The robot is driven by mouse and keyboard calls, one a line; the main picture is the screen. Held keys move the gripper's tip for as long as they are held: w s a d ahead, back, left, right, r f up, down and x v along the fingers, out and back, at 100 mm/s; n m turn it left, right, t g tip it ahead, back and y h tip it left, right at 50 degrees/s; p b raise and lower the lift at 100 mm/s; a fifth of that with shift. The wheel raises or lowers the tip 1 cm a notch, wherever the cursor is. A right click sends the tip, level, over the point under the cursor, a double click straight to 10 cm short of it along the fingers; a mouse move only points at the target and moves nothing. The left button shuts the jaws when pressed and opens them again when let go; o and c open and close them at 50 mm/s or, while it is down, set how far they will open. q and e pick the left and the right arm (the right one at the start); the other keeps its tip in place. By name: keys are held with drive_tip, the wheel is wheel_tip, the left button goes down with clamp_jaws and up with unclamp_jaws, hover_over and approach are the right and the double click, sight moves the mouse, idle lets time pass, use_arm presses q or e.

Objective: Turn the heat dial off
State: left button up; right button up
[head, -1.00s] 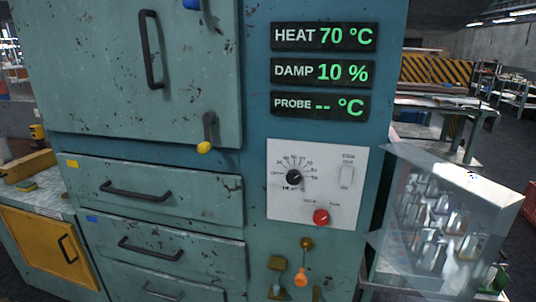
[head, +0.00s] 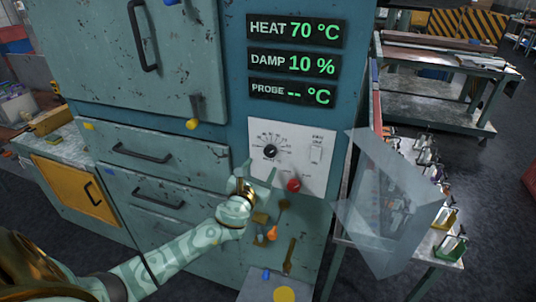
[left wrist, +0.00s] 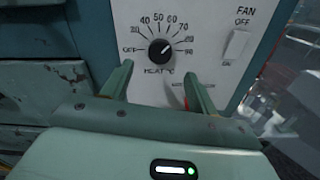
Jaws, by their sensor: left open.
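The heat dial is a black round knob (head: 270,151) on a white control panel (head: 312,180), under the green displays. In the left wrist view the heat dial (left wrist: 161,52) sits inside a scale from OFF at the left through 40 to 80 and beyond. Its white mark appears to point up and right, near 70. My left gripper (head: 257,172) is open and empty, just below and in front of the dial. In the left wrist view its fingertips (left wrist: 159,73) stand on either side below the dial, apart from it. My right gripper is not in view.
The displays (head: 295,62) read HEAT 70 °C, DAMP 10 % and PROBE blank. A fan switch (head: 316,154) is right of the dial, and a red knob (head: 293,185) is below it. A transparent panel (head: 385,200) stands at the right, by a bench with small stands.

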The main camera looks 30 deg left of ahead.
sight(269, 152)
use_arm(q)
drive_tip(key=b+x, duration=0.1)
drive_tip(key=x, duration=0.7)
drive_tip(key=shift+d, duration=0.15)
drive_tip(key=shift+s, duration=0.1)
drive_tip(key=c, duration=1)
